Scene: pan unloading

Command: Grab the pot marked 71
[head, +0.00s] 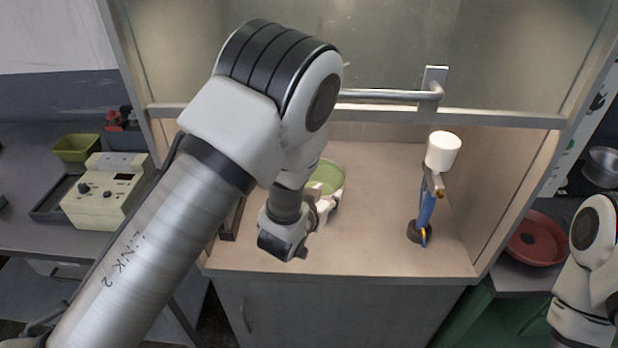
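A round green dish or pan (328,176) with a pale rim stands on the floor of the fume hood, partly hidden behind my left arm. No number 71 can be read on it or on anything else in view. My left gripper (324,208) is inside the hood, at the near side of the green dish. My own wrist covers much of it, so its fingers and any contact with the dish cannot be made out. My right arm shows at the right edge, outside the hood, with its gripper out of view.
A blue stand (426,208) topped by a white cylinder (443,151) stands right of centre in the hood. A red bowl (536,240) lies outside right; a beige instrument (108,192) stands left.

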